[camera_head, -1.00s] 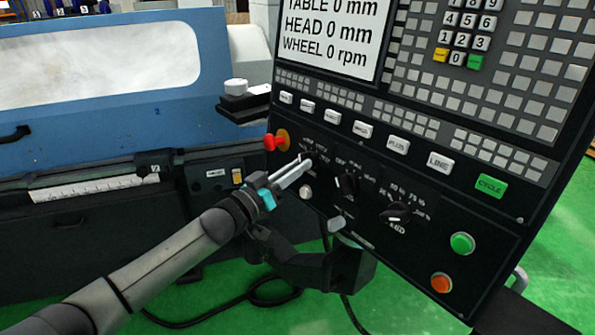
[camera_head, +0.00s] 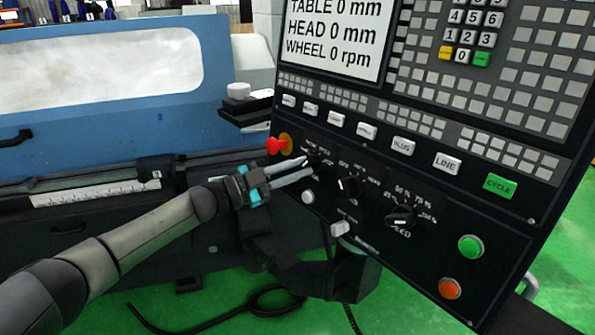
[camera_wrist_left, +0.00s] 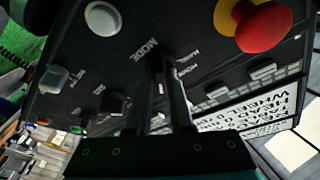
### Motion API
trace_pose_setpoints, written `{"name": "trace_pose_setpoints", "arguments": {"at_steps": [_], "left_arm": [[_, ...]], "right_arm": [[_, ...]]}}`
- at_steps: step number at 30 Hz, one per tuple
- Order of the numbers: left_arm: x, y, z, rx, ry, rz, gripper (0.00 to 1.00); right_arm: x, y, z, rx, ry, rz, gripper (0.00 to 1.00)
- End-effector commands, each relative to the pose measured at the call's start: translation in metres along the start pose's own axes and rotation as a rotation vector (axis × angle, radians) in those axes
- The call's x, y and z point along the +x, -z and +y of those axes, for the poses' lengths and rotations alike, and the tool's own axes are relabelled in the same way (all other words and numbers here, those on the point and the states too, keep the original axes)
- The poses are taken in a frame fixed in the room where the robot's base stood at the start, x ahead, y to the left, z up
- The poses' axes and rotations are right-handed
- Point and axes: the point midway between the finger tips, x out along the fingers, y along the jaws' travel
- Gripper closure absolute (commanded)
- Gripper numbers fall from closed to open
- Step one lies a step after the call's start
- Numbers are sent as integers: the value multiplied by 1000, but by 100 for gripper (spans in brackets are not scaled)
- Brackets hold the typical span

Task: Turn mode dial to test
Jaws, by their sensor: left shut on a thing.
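The mode dial (camera_head: 318,159) is the small black knob at the left end of the dial row on the black control panel. My left gripper (camera_head: 308,166) reaches it from the left, with its two silver fingers at the knob. In the left wrist view the fingers (camera_wrist_left: 164,66) are shut around the dark dial, beside the "MODE" label (camera_wrist_left: 139,49). The dial's pointer is mostly hidden by the fingers, so I cannot tell its setting. My right gripper is in neither view.
A red stop button (camera_head: 277,146) sits just above left of the dial, and a white button (camera_head: 308,197) below it. Two more black dials (camera_head: 349,187) (camera_head: 400,216) lie to the right. Green (camera_head: 470,246) and orange (camera_head: 450,288) buttons are at the lower right.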

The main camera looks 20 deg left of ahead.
Motion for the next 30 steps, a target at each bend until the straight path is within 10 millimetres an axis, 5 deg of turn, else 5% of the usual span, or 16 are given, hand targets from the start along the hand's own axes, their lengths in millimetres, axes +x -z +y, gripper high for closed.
{"name": "trace_pose_setpoints", "arguments": {"at_steps": [12, 30], "left_arm": [[0, 0, -3, 286, -102, -1, 100], [0, 0, -4, 391, -141, -1, 100]], "right_arm": [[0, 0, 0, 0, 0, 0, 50], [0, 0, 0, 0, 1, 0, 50]]}}
